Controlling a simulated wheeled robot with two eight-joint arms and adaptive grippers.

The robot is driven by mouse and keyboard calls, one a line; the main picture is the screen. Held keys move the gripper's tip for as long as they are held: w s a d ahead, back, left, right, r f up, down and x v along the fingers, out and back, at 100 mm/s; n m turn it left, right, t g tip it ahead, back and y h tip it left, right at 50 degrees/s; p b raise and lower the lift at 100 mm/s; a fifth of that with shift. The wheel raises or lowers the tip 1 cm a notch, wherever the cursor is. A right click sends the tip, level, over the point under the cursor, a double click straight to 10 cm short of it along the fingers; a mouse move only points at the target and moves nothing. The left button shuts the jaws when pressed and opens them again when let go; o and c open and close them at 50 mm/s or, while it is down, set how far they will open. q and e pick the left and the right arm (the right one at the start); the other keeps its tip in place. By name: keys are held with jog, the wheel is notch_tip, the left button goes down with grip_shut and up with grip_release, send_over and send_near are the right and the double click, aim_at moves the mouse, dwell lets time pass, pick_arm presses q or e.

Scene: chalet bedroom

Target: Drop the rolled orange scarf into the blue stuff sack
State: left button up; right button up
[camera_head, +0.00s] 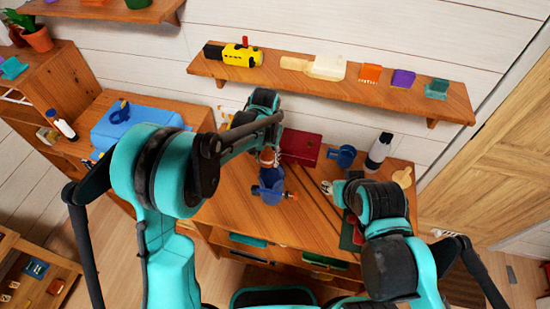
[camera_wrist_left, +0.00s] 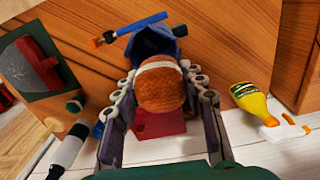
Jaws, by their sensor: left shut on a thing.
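The rolled orange scarf (camera_wrist_left: 161,90), with a pale band, sits between the two fingers of my left gripper (camera_wrist_left: 163,98) in the left wrist view. A small part of the scarf (camera_head: 267,156) shows in the head view below my left gripper (camera_head: 268,150), which is shut on it. The blue stuff sack (camera_head: 270,186) stands on the desk just below the scarf in the picture. In the left wrist view the sack (camera_wrist_left: 150,42) is partly hidden behind the scarf. My right gripper (camera_head: 335,189) is over the desk's right part; its jaws are too small to judge.
A red flat thing (camera_head: 302,147), a blue mug-like thing (camera_head: 343,156) and a dark bottle with a white part (camera_head: 378,153) are on the desk. A brush (camera_wrist_left: 130,29) lies by the sack. A loaded shelf (camera_head: 330,87) juts from the wall above.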

aim_at(265, 154)
pick_arm(q)
jog(key=shift+a, duration=0.3)
jog(key=shift+f, duration=0.2)
notch_tip(265, 154, down, 6)
jog(key=b, duration=0.3)
jog(key=shift+r+b, duration=0.2)
jog(key=shift+b, duration=0.2)
jog(key=o, duration=1.2)
jog(key=shift+r, duration=0.15)
notch_tip(265, 154, up, 12)
jog(key=shift+f, duration=0.1)
